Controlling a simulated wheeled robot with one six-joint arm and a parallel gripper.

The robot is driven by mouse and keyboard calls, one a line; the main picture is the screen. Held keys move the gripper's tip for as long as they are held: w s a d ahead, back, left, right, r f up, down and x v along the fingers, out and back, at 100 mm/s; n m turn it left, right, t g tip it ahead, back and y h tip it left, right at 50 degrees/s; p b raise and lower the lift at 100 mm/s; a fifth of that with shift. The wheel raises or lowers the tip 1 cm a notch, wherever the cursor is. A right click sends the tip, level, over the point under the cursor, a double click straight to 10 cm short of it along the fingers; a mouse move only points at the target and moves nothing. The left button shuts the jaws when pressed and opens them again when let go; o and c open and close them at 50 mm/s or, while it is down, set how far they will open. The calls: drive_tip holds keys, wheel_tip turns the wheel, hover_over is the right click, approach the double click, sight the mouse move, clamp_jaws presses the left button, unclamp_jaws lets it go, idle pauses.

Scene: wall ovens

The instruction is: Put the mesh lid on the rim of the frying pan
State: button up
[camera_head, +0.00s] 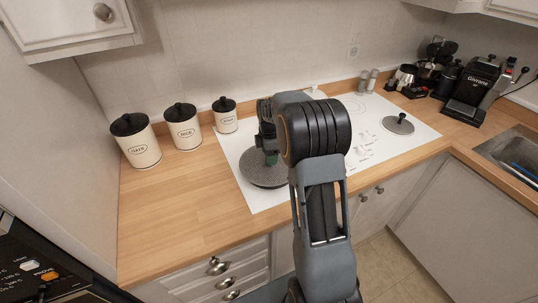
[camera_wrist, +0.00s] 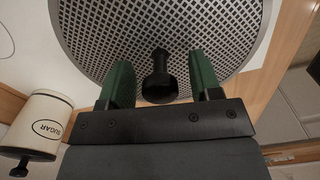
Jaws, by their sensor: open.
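The mesh lid (camera_wrist: 105,35) is a round perforated grey disc with a pale rim and a black knob (camera_wrist: 160,82). In the head view the grey disc (camera_head: 256,176) lies at the left part of the white cooktop, partly behind my arm. My gripper (camera_wrist: 162,76) is open, with its two green fingers on either side of the knob and a gap visible on each side. In the head view my gripper (camera_head: 270,158) is low over the disc. I cannot make out the frying pan; whether it is under the disc is hidden.
Several cream canisters, such as the OATS one (camera_head: 137,141), stand left of the cooktop (camera_head: 235,148). A small grey disc with a dark knob (camera_head: 398,125) lies at its right. Shakers (camera_head: 367,82), a coffee machine (camera_head: 472,88) and a sink (camera_head: 515,150) are farther right. The front-left counter (camera_head: 175,215) is clear.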

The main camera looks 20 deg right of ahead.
wheel_tip(320, 180, up, 11)
drive_tip(key=shift+f+b, duration=0.1)
drive_tip(key=shift+b, duration=0.25)
drive_tip(key=s+a+m+t, duration=0.2)
drive_tip(key=s+a+m, duration=0.3)
drive_tip(key=s+m, duration=0.3)
drive_tip(key=s+a+m+t, duration=0.2)
drive_tip(key=s+a+m, duration=0.4)
drive_tip(key=s, duration=0.8)
drive_tip(key=shift+s+f+m, duration=0.15)
drive_tip(key=shift+s+m, duration=0.15)
drive_tip(key=shift+m, duration=0.7)
